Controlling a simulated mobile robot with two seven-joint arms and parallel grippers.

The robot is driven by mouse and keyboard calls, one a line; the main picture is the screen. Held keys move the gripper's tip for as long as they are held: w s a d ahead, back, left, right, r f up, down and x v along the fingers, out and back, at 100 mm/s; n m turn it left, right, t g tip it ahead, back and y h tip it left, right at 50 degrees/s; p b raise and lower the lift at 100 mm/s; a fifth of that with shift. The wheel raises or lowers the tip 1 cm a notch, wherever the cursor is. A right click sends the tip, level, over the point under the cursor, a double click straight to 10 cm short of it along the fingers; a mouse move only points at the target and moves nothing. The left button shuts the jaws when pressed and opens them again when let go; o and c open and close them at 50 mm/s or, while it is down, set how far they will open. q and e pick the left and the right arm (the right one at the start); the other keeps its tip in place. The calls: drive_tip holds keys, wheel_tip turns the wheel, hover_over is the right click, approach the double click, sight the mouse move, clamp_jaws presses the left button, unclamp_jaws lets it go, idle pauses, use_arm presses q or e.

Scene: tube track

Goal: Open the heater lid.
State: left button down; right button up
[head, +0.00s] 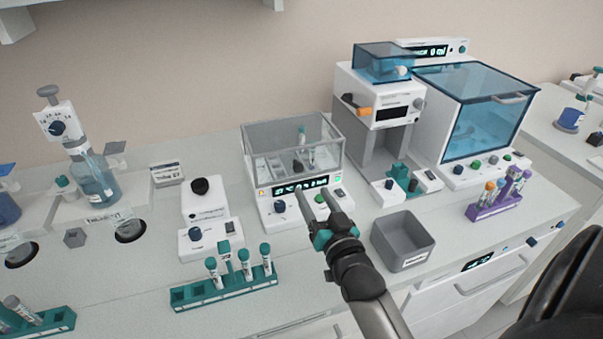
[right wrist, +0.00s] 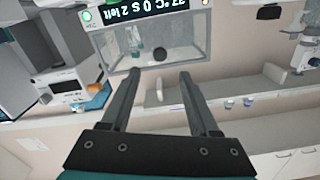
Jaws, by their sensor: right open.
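The heater (head: 293,180) is a white box with a lit display, and its clear, grey-framed lid (head: 270,135) looks closed. Tubes show through the clear panels, and a dark round knob (head: 298,166) shows at the front; I cannot tell whether it is on the lid or inside. My right gripper (head: 314,191) is open and empty, just in front of the heater's control panel. In the right wrist view, the knob (right wrist: 161,54) shows just beyond and between the fingertips (right wrist: 160,73), under the upside-down display (right wrist: 140,14). My left gripper is not in view.
A grey bin (head: 402,243) stands right of my right gripper. A teal rack with several tubes (head: 225,285) is at front left. A white device with a black knob (head: 203,205) is left of the heater. Taller machines (head: 378,110) stand to its right.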

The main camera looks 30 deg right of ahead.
sight(299, 169)
drive_tip(key=x, duration=0.7)
drive_tip(key=shift+w, duration=0.25)
drive_tip(key=shift+w+d+b, duration=0.15)
drive_tip(key=shift+w+b, duration=0.15)
drive_tip(key=shift+w, duration=0.2)
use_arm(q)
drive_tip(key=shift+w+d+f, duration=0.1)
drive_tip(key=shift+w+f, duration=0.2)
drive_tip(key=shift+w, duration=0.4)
use_arm(e)
drive_tip(key=shift+c, duration=0.2)
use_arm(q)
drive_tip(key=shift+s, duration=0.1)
use_arm(e)
clamp_jaws()
